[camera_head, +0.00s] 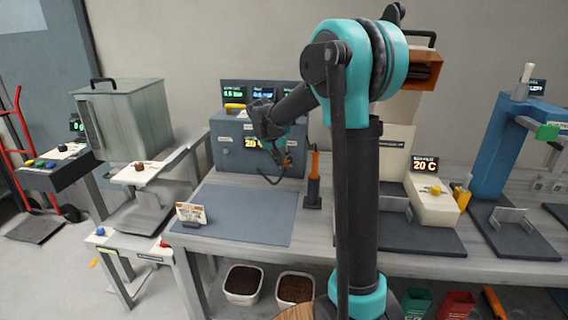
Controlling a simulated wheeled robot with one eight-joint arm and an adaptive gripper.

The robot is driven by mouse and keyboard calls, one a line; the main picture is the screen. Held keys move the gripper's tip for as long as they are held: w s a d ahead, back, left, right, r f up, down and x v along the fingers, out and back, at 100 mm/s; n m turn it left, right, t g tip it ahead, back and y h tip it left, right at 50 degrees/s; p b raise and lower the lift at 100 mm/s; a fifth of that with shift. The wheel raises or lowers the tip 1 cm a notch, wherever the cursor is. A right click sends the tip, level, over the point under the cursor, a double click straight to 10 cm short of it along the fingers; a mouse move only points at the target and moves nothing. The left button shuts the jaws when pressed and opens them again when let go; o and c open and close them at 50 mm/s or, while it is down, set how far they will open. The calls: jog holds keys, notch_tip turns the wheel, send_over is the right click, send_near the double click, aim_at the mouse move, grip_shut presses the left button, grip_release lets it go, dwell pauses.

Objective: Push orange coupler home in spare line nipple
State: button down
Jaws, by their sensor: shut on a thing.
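My gripper (284,158) is in front of the right part of a grey box (232,152) and above the back right of a blue-grey mat. It is small in this view, and the arm links partly hide the box. It is shut on a small orange piece (289,164), which looks like the orange coupler. A thin dark hose (268,180) hangs near it and curves down to the left. I cannot make out the spare line nipple, nor whether the coupler touches anything.
An orange-topped tool (314,164) stands upright in a dark holder just right of my gripper. A small sign (191,213) stands on the mat's front left. The mat (248,222) is otherwise mostly clear.

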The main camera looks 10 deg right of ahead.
jog(key=shift+w+d, duration=0.1)
jog(key=shift+w, duration=0.25)
jog(key=c, duration=1.3)
grip_release()
jog(key=v, duration=1.2)
